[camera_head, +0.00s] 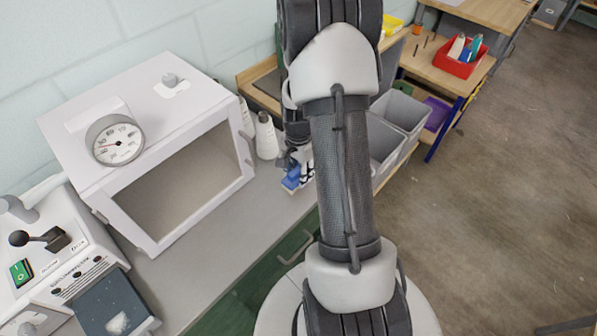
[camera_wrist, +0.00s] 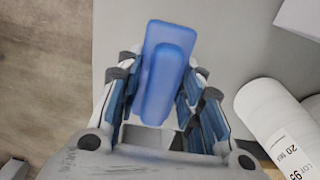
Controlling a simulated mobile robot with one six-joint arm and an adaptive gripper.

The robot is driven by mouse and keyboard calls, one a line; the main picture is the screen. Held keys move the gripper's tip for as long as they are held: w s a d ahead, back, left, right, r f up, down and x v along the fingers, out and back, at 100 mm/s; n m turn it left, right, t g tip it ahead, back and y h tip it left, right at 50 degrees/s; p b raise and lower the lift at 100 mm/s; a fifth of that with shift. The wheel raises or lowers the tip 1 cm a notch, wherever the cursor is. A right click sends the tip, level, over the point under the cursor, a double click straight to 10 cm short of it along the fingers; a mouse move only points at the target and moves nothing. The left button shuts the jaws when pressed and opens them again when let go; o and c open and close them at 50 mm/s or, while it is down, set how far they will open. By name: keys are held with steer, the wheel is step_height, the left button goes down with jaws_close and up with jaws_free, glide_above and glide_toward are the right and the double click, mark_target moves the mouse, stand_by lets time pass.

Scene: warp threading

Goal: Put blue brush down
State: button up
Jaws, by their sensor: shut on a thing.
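The blue brush (camera_wrist: 163,75) is between the fingers of my gripper (camera_wrist: 160,92) in the wrist view. My gripper is shut on it, and the grey bench top (camera_wrist: 225,50) shows behind it. In the head view the blue brush (camera_head: 291,182) shows low by the bench's edge, beside the white bottles, with my gripper (camera_head: 298,165) partly hidden behind my arm. I cannot tell whether the brush touches the bench.
White bottles (camera_head: 266,135) stand close by; a lettered one (camera_wrist: 272,118) is at the right in the wrist view. A white box with a dial (camera_head: 180,95) stands left. Grey bins (camera_head: 402,112) stand right of my arm. A red bin (camera_head: 458,67) is farther back.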

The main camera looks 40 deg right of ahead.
mark_target(298, 168)
steer(key=shift+f, duration=0.2)
steer(key=o, duration=1.2)
step_height(298, 168, up, 12)
steer(key=p, duration=0.3)
steer(key=shift+r+p, duration=0.2)
steer(key=shift+p, duration=0.1)
steer(key=s+a+r+n+t, duration=0.25)
steer(key=a+r+n, duration=0.25)
steer(key=a+r, duration=0.4)
steer(key=s+a+r+n+t, duration=0.1)
steer(key=s+a+r+n, duration=0.3)
steer(key=a+r+n, duration=0.35)
steer(key=shift+s+a+r+n+t, duration=0.2)
steer(key=shift+s+a+r+n, duration=0.5)
steer(key=shift+s+a, duration=0.6)
steer(key=shift+s+a+r+n+t, duration=0.15)
steer(key=shift+s+a+r+n, duration=0.4)
steer(key=shift+s+a+n, duration=0.65)
steer(key=shift+s+a+r+n+t, duration=0.2)
steer(key=shift+s+a+r+n, duration=0.3)
steer(key=shift+s+a, duration=0.85)
